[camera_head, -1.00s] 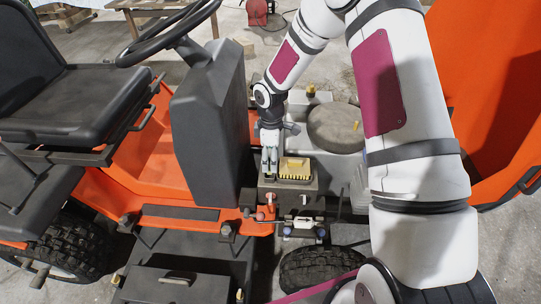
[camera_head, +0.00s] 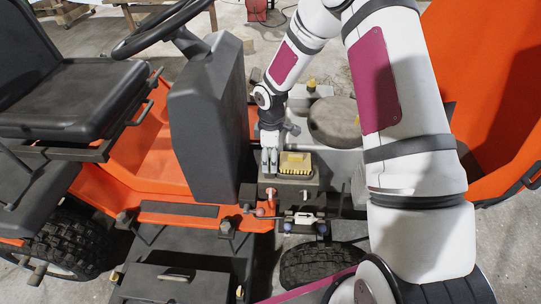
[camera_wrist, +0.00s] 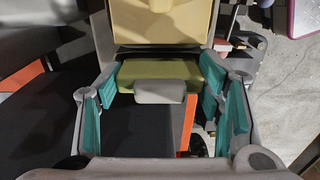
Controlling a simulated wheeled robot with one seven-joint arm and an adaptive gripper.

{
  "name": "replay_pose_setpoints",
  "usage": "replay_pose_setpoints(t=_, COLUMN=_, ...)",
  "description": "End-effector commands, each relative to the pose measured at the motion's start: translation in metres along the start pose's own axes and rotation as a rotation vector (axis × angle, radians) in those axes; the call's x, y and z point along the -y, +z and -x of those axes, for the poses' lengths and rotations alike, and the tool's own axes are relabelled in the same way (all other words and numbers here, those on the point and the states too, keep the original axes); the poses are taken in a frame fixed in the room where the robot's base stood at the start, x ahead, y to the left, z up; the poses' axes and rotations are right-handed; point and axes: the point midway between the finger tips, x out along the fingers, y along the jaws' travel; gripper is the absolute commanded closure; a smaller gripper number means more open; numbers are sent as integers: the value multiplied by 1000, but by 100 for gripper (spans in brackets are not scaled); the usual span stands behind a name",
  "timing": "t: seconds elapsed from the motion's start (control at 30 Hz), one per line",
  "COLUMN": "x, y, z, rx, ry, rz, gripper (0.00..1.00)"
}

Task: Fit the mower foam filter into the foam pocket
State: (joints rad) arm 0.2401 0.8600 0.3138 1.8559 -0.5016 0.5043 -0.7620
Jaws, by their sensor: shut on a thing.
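My gripper (camera_head: 269,167) points down at the left end of the grey filter box (camera_head: 300,184) on the mower. In the wrist view, my gripper (camera_wrist: 165,102) has its teal finger pads on both sides of an olive-green foam block (camera_wrist: 160,70) with a grey tab (camera_wrist: 160,92). I take this block to be the foam filter. A yellow filter (camera_head: 295,164) sits in the box just right of my fingers. It shows as a pale yellow panel (camera_wrist: 163,20) beyond the foam block. The foam pocket cannot be made out; how deep the block sits is unclear.
A round grey engine cover (camera_head: 335,122) stands behind the box. The dark steering column (camera_head: 205,130) rises close on the left. Orange bodywork (camera_head: 460,60) is at the right. Small levers and a linkage (camera_head: 300,217) sit below the box front.

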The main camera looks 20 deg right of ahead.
Motion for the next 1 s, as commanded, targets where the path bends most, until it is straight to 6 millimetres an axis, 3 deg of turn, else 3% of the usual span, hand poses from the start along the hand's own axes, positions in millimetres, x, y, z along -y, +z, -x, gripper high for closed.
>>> replay_pose_setpoints(t=0.03, x=0, y=0, z=-2, rx=0, ry=0, rz=0, gripper=61)
replay_pose_setpoints(t=0.07, x=0, y=0, z=-1, rx=0, ry=0, rz=0, gripper=32)
replay_pose_setpoints(t=0.13, x=0, y=0, z=-1, rx=0, ry=0, rz=0, gripper=17)
replay_pose_setpoints(t=0.57, x=0, y=0, z=4, rx=0, ry=0, rz=-1, gripper=16)
replay_pose_setpoints(t=1.0, x=-1, y=0, z=84, rx=-1, ry=4, rz=-1, gripper=16)
